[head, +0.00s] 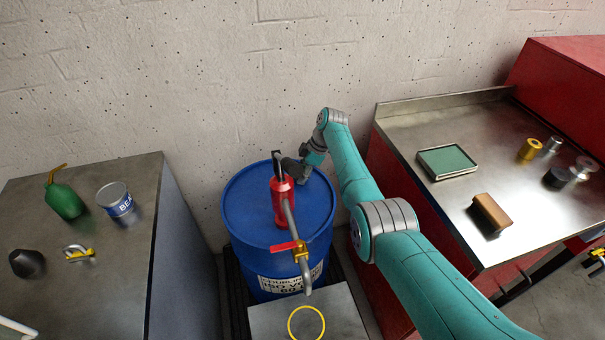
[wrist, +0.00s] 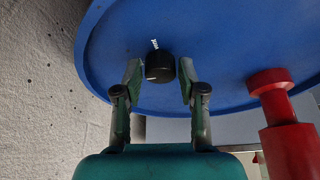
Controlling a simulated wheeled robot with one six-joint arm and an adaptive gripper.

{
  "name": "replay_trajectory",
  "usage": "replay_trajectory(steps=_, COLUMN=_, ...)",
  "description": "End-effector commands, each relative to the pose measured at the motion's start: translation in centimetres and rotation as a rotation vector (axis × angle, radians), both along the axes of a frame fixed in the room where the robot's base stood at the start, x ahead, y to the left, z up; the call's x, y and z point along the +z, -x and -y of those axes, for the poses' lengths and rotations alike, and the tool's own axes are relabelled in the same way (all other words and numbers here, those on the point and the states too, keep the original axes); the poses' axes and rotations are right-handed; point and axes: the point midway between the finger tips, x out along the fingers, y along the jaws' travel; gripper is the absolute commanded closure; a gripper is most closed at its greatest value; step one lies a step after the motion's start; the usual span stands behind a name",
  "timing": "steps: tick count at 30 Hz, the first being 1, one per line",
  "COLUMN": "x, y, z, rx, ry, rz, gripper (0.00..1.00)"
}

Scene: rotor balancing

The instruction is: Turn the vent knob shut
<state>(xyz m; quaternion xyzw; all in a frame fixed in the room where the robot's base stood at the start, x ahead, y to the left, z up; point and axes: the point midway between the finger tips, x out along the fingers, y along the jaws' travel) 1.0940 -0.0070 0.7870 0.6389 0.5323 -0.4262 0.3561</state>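The vent knob (wrist: 160,68) is a small black round knob on the lid of the blue drum (head: 240,215), near the rim. A short white mark shows by the knob at its upper edge in the wrist view. My gripper (wrist: 160,78) is open, with one finger on each side of the knob and a narrow gap on both sides. Whether either finger touches it is hard to tell. In the head view my gripper (head: 291,168) is low over the back of the drum lid, behind the pump, and the knob is hidden.
A red pump (head: 283,203) with a spout and red-handled tap stands on the drum, close to my gripper. The wall is just behind. A bench (head: 110,255) stands at left with a green oil can (head: 66,201); a steel-topped red bench (head: 400,120) stands at right.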

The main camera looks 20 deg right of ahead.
Motion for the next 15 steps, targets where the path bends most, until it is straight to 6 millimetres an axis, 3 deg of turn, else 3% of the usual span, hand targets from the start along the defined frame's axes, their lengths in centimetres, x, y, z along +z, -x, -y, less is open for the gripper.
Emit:
replay_trajectory(steps=11, x=0.1, y=0.0, z=0.1, rx=-0.001, ry=0.0, rz=0.0, gripper=0.42)
replay_trajectory(steps=15, x=1.1, y=0.0, z=0.5, rx=-0.003, ry=0.0, rz=0.001, gripper=0.42)
